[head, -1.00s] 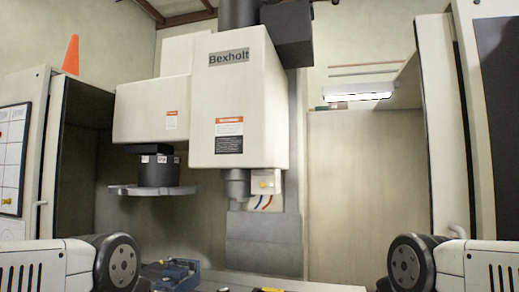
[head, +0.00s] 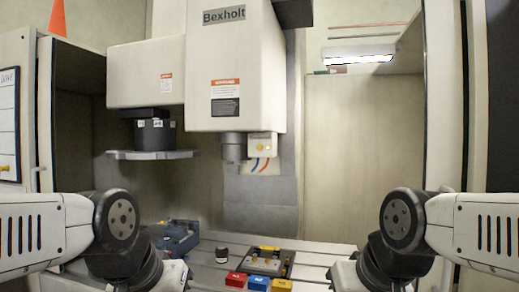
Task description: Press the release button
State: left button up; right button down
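A small pale box (head: 262,146) sits beside the grey spindle nose (head: 234,148), under the front of the white machine head marked Bexholt (head: 235,70). A small round yellow button (head: 259,147) is on the box's front, and red and blue lines hang below it. The button's label, if any, is too small to read. My two arms come in from the left and right edges and bend down out of the bottom of the head view. Neither gripper's fingers show. Both arms are well below and apart from the button.
A grey tool disc (head: 153,155) juts out left of the spindle.

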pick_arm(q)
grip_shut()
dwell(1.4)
